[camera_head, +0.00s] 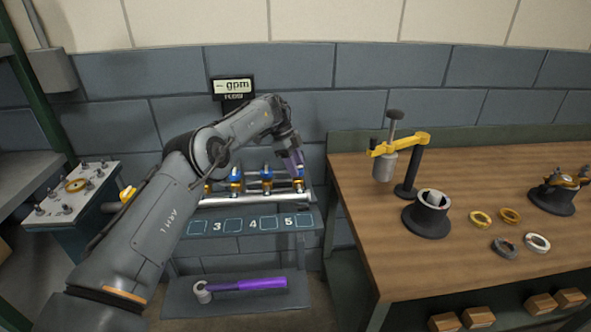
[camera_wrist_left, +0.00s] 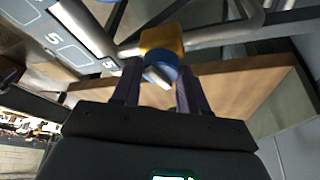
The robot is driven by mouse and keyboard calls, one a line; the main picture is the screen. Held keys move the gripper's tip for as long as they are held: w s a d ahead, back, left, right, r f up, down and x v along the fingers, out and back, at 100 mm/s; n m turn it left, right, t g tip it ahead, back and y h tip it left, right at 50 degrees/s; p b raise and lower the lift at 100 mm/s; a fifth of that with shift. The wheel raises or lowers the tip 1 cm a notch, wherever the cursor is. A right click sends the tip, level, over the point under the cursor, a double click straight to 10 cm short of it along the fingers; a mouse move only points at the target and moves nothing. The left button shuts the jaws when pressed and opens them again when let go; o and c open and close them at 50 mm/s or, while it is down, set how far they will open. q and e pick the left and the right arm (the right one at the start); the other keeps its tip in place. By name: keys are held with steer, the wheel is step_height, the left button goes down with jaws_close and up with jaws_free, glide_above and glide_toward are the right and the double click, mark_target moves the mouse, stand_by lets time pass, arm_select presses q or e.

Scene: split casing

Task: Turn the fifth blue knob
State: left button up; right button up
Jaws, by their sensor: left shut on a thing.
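The blue knobs sit on yellow valve bodies along a silver pipe above a shelf strip marked 3, 4 and 5. The fifth blue knob (camera_wrist_left: 157,66) shows in the left wrist view, round with a pale bar across it, in front of its yellow valve body (camera_wrist_left: 162,38). My left gripper (camera_wrist_left: 159,82) has a dark finger on either side of this knob and is shut on it. In the head view, my left gripper (camera_head: 298,172) reaches down over the knob above the 5 label and hides much of it. My right gripper is not in view.
A blue knob (camera_head: 266,173) stands left of the gripper. A gauge display (camera_head: 233,88) reading "gpm" hangs above. A purple-handled wrench (camera_head: 248,285) lies on the lower shelf. A wooden bench (camera_head: 460,260) with rings and a yellow-armed press (camera_head: 402,145) stands at the right.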

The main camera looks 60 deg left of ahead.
arm_select(q)
steer(key=shift+m, duration=0.3)
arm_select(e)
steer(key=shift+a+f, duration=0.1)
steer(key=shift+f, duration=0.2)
arm_select(q)
steer(key=o, duration=1)
